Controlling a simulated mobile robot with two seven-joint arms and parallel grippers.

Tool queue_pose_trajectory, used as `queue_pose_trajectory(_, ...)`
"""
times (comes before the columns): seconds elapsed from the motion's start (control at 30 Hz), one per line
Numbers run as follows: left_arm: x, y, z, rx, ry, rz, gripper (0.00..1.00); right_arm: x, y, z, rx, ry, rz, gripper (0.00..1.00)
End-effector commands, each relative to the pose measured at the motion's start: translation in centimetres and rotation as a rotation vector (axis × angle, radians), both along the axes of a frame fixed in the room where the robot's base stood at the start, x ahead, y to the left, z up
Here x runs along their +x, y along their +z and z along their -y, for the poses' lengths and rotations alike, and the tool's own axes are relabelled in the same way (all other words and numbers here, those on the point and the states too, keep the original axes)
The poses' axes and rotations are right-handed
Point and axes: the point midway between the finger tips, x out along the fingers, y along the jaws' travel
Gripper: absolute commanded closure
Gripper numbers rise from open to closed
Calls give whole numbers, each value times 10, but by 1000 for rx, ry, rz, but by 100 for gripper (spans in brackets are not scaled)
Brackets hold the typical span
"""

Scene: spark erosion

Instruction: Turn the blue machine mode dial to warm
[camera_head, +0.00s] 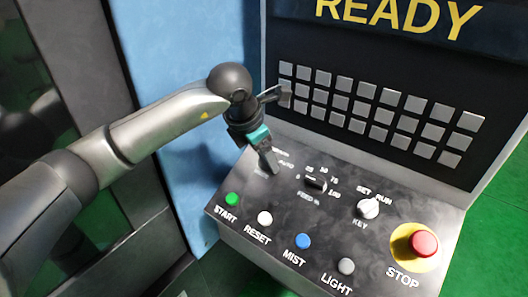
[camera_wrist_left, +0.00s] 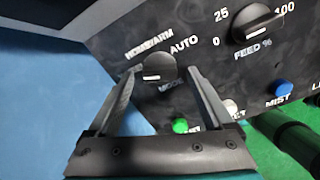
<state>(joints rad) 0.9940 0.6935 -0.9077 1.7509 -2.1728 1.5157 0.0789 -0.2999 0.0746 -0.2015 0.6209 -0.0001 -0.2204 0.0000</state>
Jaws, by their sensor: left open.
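The mode dial (camera_wrist_left: 158,68) is a dark round knob with a short pale mark, on the black control panel of the blue machine (camera_head: 172,75). The labels HOME, WARM and AUTO lie around its upper side, with HOME and WARM partly run together. I cannot tell which label the mark points to. My left gripper (camera_wrist_left: 161,72) is open, with one finger on each side of the dial; whether they touch it is unclear. In the head view my left gripper (camera_head: 268,164) is over the panel's left end and hides the dial. My right gripper is not in view.
A feed dial (camera_head: 315,184) is right of my left gripper, then a key switch (camera_head: 368,208). Green start (camera_head: 232,199), white reset (camera_head: 265,218), blue mist (camera_head: 303,241) and grey light (camera_head: 346,266) buttons line the front. A red stop button (camera_head: 424,243) is at the right.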

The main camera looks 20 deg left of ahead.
Motion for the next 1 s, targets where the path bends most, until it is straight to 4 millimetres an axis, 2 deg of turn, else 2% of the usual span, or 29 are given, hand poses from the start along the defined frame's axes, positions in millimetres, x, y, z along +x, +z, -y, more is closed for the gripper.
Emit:
queue_pose_trajectory(0.13, 3, -7, 1, -1, 0, 1, 15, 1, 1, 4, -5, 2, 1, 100)
queue_pose_trajectory(0.4, 3, -8, 1, 0, -1, 1, 16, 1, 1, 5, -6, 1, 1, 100)
queue_pose_trajectory(1.0, 3, -7, 1, -1, 0, 1, 84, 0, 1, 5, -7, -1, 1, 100)
